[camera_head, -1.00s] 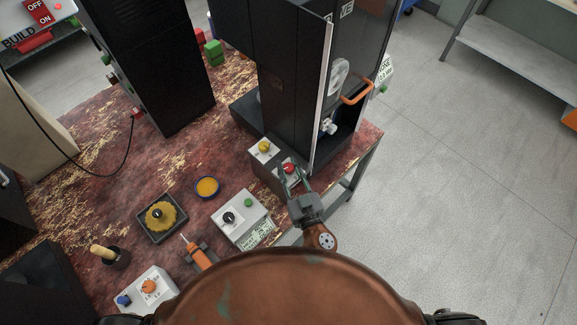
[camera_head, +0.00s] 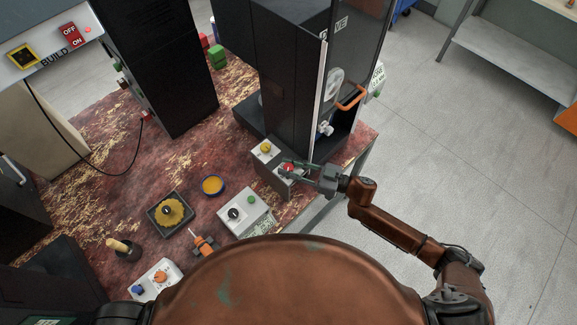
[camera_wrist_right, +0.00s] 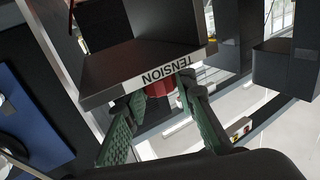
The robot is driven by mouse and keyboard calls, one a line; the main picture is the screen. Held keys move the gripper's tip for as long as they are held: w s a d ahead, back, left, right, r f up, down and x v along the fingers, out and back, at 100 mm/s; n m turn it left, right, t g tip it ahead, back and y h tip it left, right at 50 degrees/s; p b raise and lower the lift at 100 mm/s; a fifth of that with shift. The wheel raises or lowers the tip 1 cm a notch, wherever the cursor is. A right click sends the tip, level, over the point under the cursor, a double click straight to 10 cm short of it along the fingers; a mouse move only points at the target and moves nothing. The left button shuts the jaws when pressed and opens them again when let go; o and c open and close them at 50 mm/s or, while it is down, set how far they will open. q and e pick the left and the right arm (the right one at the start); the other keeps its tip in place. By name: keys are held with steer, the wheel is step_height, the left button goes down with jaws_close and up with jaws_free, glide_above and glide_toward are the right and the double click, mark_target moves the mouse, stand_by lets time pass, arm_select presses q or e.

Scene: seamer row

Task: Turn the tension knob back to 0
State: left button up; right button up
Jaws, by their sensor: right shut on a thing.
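The red tension knob (camera_head: 288,167) is on the dark box (camera_head: 270,179) at the right edge of the worktable, beside a yellow knob (camera_head: 265,148). My right gripper (camera_head: 284,168) reaches in from the right with its fingers on either side of the red knob, shut on it. In the right wrist view the red knob (camera_wrist_right: 160,89) shows between the green fingers, under a dark plate with a label reading TENSION (camera_wrist_right: 172,68). The fingers hide part of the knob, and I cannot read its scale or setting. My left gripper is not in view.
A tall black machine with an orange handle (camera_head: 351,97) stands just behind the box. A grey control box (camera_head: 245,212) with a black knob and green button is to the left. Open floor lies to the right.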

steer(key=shift+w+n+g+y+b, duration=0.1)
steer(key=shift+n+g+y+b, duration=0.25)
steer(key=shift+n+g, duration=0.65)
steer(key=shift+g, duration=0.5)
steer(key=o, duration=1.2)
steer(key=shift+c, duration=0.2)
steer(key=shift+d, duration=0.15)
steer(key=shift+d, duration=0.25)
steer(key=s+d, duration=0.1)
steer(key=d, duration=0.6)
steer(key=shift+s, duration=0.3)
